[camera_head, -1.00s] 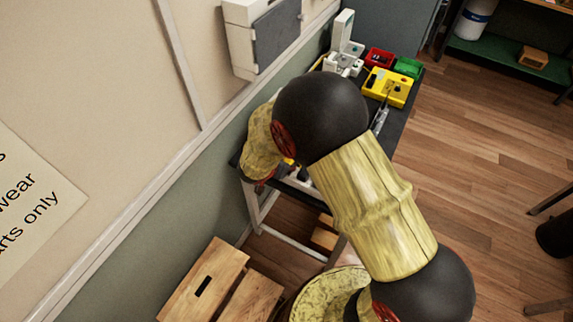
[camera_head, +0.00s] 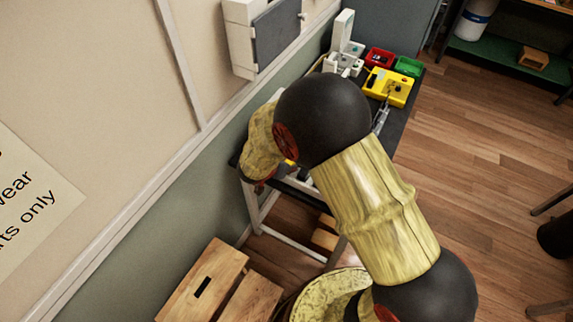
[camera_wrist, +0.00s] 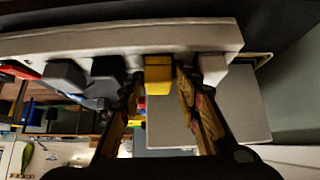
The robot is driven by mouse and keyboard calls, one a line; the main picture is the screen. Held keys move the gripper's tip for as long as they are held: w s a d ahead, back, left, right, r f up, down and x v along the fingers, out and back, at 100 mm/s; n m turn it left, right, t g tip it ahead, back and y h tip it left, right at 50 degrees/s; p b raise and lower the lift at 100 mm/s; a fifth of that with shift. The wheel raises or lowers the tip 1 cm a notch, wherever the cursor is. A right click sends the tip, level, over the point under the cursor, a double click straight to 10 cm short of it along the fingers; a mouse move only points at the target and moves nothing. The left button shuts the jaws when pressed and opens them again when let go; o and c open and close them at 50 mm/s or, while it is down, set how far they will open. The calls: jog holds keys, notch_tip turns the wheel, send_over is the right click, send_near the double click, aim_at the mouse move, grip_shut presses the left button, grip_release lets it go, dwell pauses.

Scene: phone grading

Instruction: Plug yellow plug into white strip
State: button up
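The white strip (camera_wrist: 80,40) runs across the top of the wrist view. My gripper (camera_wrist: 159,85) has one finger on each side of the yellow plug, with narrow gaps seeming to show between fingers and plug. In the head view my arm hides the gripper and most of the strip; only a bit of yellow (camera_head: 289,161) shows beside the arm.
A grey plug (camera_wrist: 65,75) and a black plug (camera_wrist: 108,70) stand left of the yellow one along the strip. In the head view, a yellow device (camera_head: 388,87), a red bin (camera_head: 379,57) and a green bin (camera_head: 408,66) stand at the table's far end. The wall is close on the left.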

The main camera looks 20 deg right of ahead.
jog(key=shift+o, duration=1.3)
jog(key=shift+s+d+f, duration=0.1)
jog(key=shift+s+f, duration=0.1)
jog(key=shift+f, duration=0.15)
jog(key=v, duration=0.8)
jog(key=shift+r, duration=0.2)
jog(key=shift+w, duration=0.15)
